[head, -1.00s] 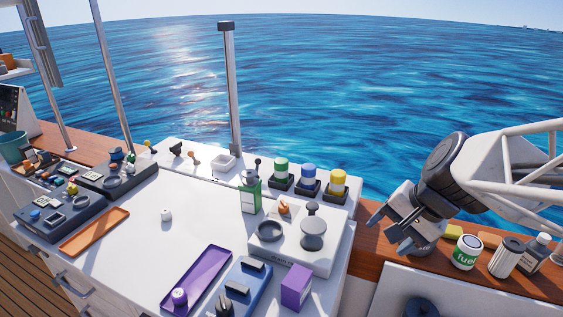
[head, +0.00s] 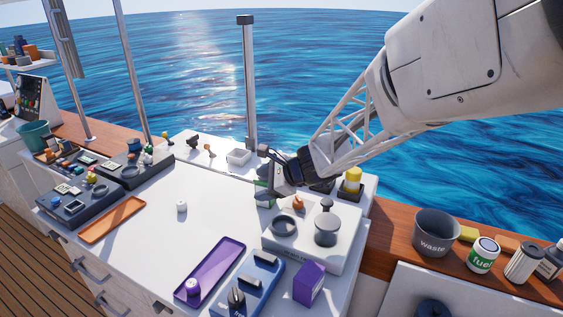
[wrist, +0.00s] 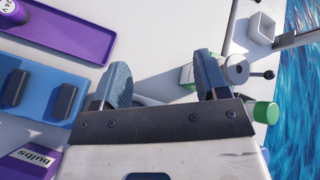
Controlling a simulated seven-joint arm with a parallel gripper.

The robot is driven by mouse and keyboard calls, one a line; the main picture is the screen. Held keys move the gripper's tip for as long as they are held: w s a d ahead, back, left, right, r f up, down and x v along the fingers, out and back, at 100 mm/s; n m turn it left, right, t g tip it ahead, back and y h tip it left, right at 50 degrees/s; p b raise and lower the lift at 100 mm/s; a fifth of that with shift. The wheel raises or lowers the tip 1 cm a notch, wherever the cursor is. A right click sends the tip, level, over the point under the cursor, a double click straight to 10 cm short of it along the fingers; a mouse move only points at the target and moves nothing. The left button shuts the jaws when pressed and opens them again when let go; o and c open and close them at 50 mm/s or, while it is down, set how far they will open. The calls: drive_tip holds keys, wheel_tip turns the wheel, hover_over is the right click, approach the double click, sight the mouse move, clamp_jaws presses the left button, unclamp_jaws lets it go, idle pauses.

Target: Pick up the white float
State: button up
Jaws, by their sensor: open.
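A small white rounded object, which looks like the white float (head: 181,206), stands on the bare white worktop (head: 150,240) left of the middle in the head view. I cannot make it out in the wrist view. My gripper (head: 268,174) is open and empty, to the right of the float and well apart from it.
A purple tray (head: 222,258) holds a purple cylinder (head: 192,287). A blue holder (head: 262,272) and a purple box (head: 308,283) stand at the front right. An orange tray (head: 112,220) lies left. A white unit (head: 330,252) and a tall post (head: 249,90) stand near my gripper. Worktop around the float is clear.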

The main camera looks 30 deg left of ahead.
drive_tip(key=a+f+m+y, duration=0.1)
drive_tip(key=a+f+m, duration=0.3)
drive_tip(key=a, duration=0.6)
drive_tip(key=m+y, duration=0.1)
drive_tip(key=m, duration=0.1)
approach(185, 203)
drive_tip(key=x, duration=0.3)
drive_tip(key=shift+s+f, duration=0.1)
drive_tip(key=shift+s, duration=0.15)
drive_tip(key=shift+a, duration=0.1)
drive_tip(key=shift+x, duration=1.15)
drive_tip(key=shift+a, duration=0.15)
drive_tip(key=shift+x, duration=2.45)
drive_tip(key=shift+w, duration=0.1)
drive_tip(key=shift+c, duration=0.2)
